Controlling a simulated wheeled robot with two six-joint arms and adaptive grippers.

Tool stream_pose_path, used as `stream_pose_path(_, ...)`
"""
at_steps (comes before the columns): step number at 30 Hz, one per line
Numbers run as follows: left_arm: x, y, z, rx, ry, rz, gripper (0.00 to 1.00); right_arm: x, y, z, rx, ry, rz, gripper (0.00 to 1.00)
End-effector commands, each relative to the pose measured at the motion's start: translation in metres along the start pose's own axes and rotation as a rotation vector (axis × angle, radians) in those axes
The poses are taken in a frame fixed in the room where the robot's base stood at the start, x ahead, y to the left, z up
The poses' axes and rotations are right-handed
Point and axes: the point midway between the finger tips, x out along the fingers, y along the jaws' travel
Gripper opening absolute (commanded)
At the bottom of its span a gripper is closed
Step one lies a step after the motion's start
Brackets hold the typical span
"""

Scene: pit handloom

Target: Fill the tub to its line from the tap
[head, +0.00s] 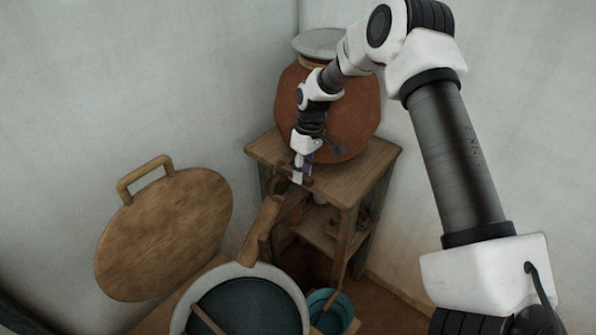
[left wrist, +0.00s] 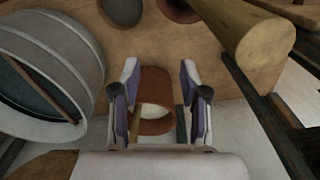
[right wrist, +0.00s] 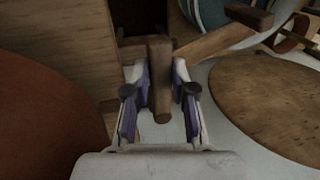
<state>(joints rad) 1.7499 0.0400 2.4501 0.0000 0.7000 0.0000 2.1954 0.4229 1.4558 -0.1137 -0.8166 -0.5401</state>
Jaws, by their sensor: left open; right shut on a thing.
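A pale round tub (head: 297,292) stands at the bottom of the head view, with dark liquid or a dark inside and a stick resting in it. It also shows in the left wrist view (left wrist: 88,48). I cannot make out its line. A large clay pot (head: 350,112) stands on a wooden stand. A wooden spout (head: 262,226) slopes from near the pot's foot to the tub rim. My right gripper (head: 301,174) is shut on a wooden peg (right wrist: 160,70), seemingly the tap's handle, beside the pot. My left gripper (left wrist: 160,100) is open and outside the head view.
The wooden stand (head: 372,168) has a lower shelf. A teal bucket (head: 345,307) stands right of the tub. A round wooden lid (head: 165,235) with a handle leans at the left wall. A thick wooden beam (left wrist: 262,45) is right of my left gripper.

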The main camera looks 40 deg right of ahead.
Motion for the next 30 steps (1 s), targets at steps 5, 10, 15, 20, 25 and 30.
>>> stream_pose_path(5, 0.001, 0.000, 0.000, 0.000, 0.000, 0.000, 0.44, 0.001, 0.000, 0.000, -0.003, -0.001, 0.001, 0.00)
stream_pose_path(10, 0.001, 0.000, 0.000, 0.000, 0.000, 0.000, 0.44, 0.001, 0.000, 0.000, -0.003, -0.001, 0.001, 0.46)
stream_pose_path(15, 0.000, 0.000, 0.000, 0.000, 0.000, 0.000, 0.44, 0.001, 0.000, 0.000, -0.002, -0.001, 0.001, 0.50)
stream_pose_path(20, 0.000, 0.000, 0.000, 0.000, 0.000, 0.000, 0.44, -0.001, 0.000, 0.000, -0.001, 0.000, 0.001, 0.50)
stream_pose_path(25, 0.000, 0.000, 0.000, 0.000, 0.000, 0.000, 0.44, -0.023, 0.000, -0.001, -0.001, 0.003, 0.002, 0.50)
stream_pose_path(30, 0.000, 0.000, 0.000, 0.000, 0.000, 0.000, 0.44, -0.067, 0.001, -0.002, -0.002, 0.004, 0.002, 0.50)
